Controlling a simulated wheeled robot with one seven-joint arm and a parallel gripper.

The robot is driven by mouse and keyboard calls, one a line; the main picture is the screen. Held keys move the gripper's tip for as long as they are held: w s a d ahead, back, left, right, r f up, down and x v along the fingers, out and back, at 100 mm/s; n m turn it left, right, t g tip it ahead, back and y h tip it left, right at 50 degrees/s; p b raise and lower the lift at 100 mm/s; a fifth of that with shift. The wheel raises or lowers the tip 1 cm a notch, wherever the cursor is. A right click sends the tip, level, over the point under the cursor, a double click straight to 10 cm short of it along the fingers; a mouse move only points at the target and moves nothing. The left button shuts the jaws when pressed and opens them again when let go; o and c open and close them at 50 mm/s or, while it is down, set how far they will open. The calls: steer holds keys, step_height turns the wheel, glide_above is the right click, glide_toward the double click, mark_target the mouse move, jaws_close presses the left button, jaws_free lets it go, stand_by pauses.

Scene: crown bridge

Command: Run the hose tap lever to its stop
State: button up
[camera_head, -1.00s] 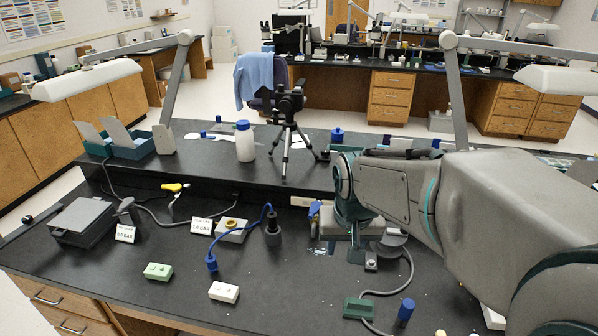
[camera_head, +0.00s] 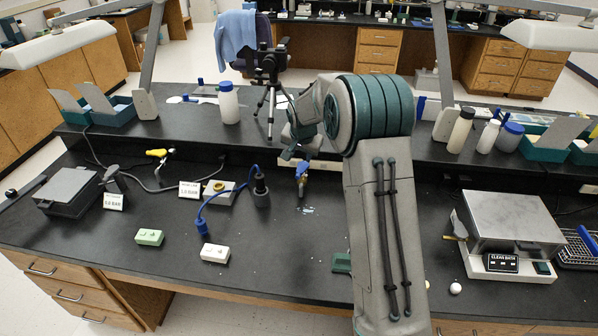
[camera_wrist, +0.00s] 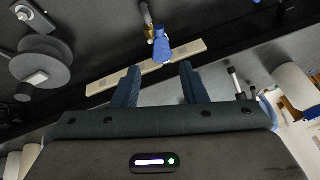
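A tap with a blue lever (camera_head: 302,171) and a brass-coloured body stands by the raised shelf's front, just below my gripper (camera_head: 293,151) in the head view. In the wrist view the blue lever (camera_wrist: 161,48) lies ahead of my gripper (camera_wrist: 160,66), roughly in line with the gap between its two fingers. The fingers are apart with nothing between them. I cannot tell how far the lever stands from its stop.
A pale strip (camera_wrist: 147,67) runs behind the blue lever. A dark upright piece (camera_head: 261,188) with a blue hose (camera_head: 216,197) stands left of the tap. A tripod (camera_head: 270,85) and white bottle (camera_head: 228,103) stand on the shelf. A balance (camera_head: 513,225) is at right.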

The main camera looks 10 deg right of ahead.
mark_target(299, 173)
steer(key=p+x, duration=0.3)
steer(key=x, duration=1)
steer(key=shift+f, duration=0.2)
jaws_close()
